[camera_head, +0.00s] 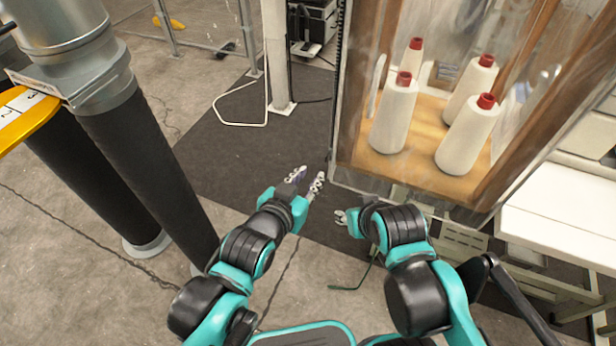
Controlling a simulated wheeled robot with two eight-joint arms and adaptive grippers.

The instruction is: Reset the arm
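My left arm comes up from the lower left. Its gripper (309,178) is in the middle of the view, with its two fingers apart and nothing visible between them. It is over the dark floor mat, left of the glass-sided cabinet. My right arm rises from the lower right and is folded inward. Its gripper (342,217) points left, below the cabinet's lower corner. Only a small part of its fingers shows, so its opening is unclear.
The cabinet (345,170) holds several white thread cones (392,118) with red tops. A white table (565,215) stands at the right.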

